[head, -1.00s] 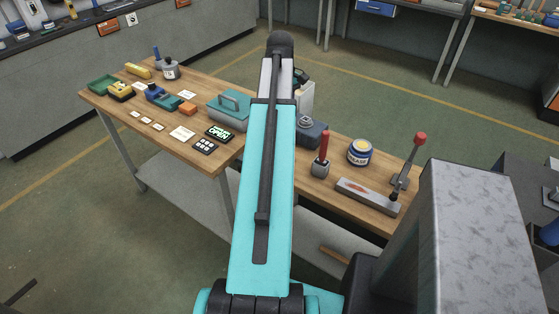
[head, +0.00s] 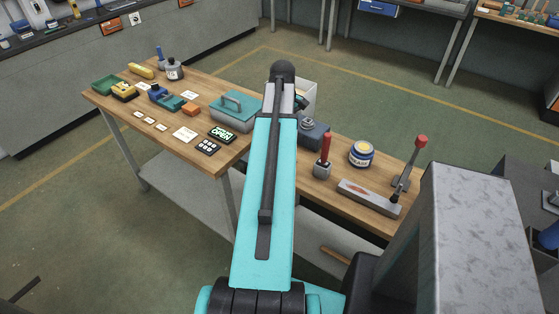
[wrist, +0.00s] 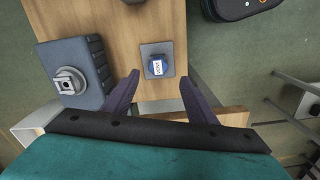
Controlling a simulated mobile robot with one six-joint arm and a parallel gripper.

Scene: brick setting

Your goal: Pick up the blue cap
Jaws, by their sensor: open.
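The blue cap (wrist: 157,67) shows in the wrist view with a white label on its side, sitting on a small grey square base on the wooden table. My gripper (wrist: 159,77) is open and empty, with one purple finger to the left of the cap and one to the right. The fingertips are near the edges of the grey base, and I see no contact with the cap. In the head view my own arm hides the cap and most of the gripper.
A dark blue-grey box (wrist: 75,72) with a grey fitting stands left of the cap; it also shows in the head view (head: 314,136).

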